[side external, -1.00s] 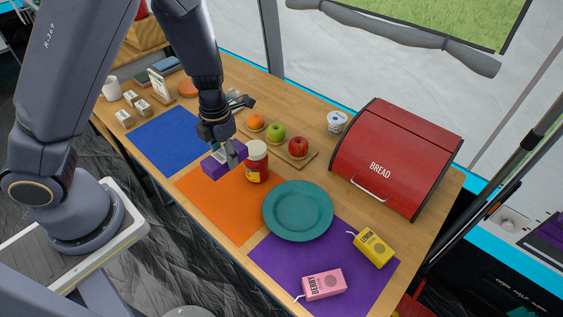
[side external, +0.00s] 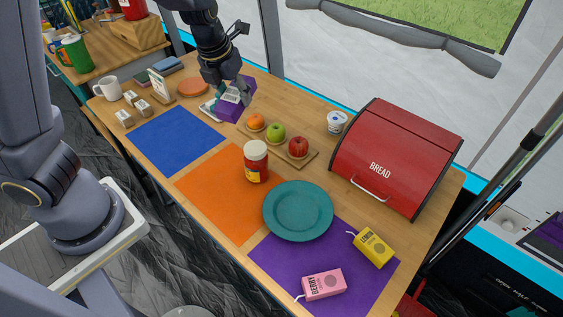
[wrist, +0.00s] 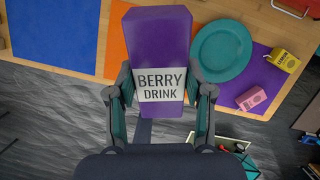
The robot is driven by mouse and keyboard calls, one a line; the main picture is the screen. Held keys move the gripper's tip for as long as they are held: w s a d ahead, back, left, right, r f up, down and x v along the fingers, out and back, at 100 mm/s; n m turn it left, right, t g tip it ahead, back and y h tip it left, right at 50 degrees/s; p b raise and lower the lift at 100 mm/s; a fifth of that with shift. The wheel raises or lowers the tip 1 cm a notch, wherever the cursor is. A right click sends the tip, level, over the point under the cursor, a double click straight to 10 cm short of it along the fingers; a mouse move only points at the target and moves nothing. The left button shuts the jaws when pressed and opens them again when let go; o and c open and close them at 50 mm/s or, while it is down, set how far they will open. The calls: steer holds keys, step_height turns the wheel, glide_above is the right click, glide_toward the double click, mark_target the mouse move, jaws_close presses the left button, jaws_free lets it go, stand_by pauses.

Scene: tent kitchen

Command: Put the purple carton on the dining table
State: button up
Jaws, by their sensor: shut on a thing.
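The carton is tilted in the side view. The dining table carries blue, orange and purple mats. How high the carton is above the wood is hard to tell.
A board with an orange, a green apple (side external: 276,133) and a red apple stands just in front. The blue mat (side external: 176,138) is bare.

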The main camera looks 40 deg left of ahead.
steer(key=w+a+n+t+y, duration=0.3)
steer(key=w+a+n+y, duration=0.5)
steer(key=a, duration=0.4)
steer(key=s+a+f+n+y, duration=0.2)
steer(key=s+a+f+y, duration=0.5)
steer(key=s+a+f, duration=0.8)
steer(key=shift+t+y, duration=0.3)
steer(key=w+a+f, duration=0.2)
steer(key=w, duration=0.1)
steer(key=w+a+f, duration=0.6)
steer(key=w, duration=0.1)
steer(key=shift+w+a+f, duration=0.1)
steer(key=shift+a+f, duration=0.05)
steer(key=shift+a, duration=0.1)
steer(key=shift+w+f, duration=0.1)
steer(key=shift+f, duration=1.55)
steer(key=shift+f, duration=0.1)
